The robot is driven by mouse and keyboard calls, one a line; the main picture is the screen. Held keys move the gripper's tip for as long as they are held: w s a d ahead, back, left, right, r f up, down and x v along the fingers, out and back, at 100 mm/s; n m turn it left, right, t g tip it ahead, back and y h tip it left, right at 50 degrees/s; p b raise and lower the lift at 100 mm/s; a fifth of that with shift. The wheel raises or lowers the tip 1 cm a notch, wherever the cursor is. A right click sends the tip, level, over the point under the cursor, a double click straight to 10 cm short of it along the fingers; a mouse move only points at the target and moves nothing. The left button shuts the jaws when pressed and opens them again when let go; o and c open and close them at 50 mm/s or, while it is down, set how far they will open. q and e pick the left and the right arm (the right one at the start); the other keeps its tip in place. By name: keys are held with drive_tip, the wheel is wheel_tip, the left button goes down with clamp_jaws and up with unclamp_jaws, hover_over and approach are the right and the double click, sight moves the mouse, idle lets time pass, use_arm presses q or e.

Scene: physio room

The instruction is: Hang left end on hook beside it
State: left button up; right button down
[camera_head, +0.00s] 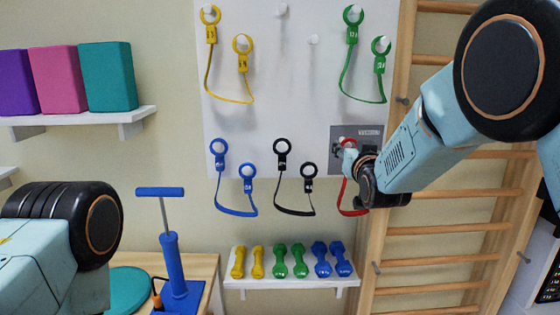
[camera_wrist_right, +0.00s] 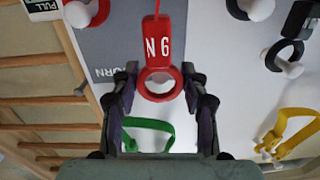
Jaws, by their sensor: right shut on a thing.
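The red band's held end, a red ring with a marked tab (camera_wrist_right: 160,45), sits between the fingers of my right gripper (camera_wrist_right: 160,80) in the right wrist view. My right gripper is shut on this ring, close in front of the white board. In the head view the ring (camera_head: 348,142) shows at the fingertips, over a grey label panel, and the red strap (camera_head: 352,212) hangs below, partly hidden by my gripper. The band's other ring (camera_wrist_right: 85,12) is around a white hook at the wrist view's top left. Whether a hook is behind the held ring, I cannot tell. My left gripper is out of view.
The white board (camera_head: 265,110) carries yellow, green, blue and black bands; two bare hooks (camera_head: 281,10) (camera_head: 314,40) are near its top. Wooden wall bars (camera_head: 440,230) stand to the right. A dumbbell shelf (camera_head: 290,283) is below, with a blue pump (camera_head: 172,260) to its left.

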drive_tip(key=shift+w, duration=1.2)
drive_tip(key=shift+w+f, duration=0.1)
drive_tip(key=shift+w, duration=0.25)
drive_tip(key=shift+w, duration=0.2)
drive_tip(key=shift+w+f+b, duration=0.1)
drive_tip(key=shift+b, duration=0.3)
drive_tip(key=shift+f, duration=0.2)
idle(0.4)
drive_tip(key=c, duration=1)
unclamp_jaws()
drive_tip(key=o, duration=0.4)
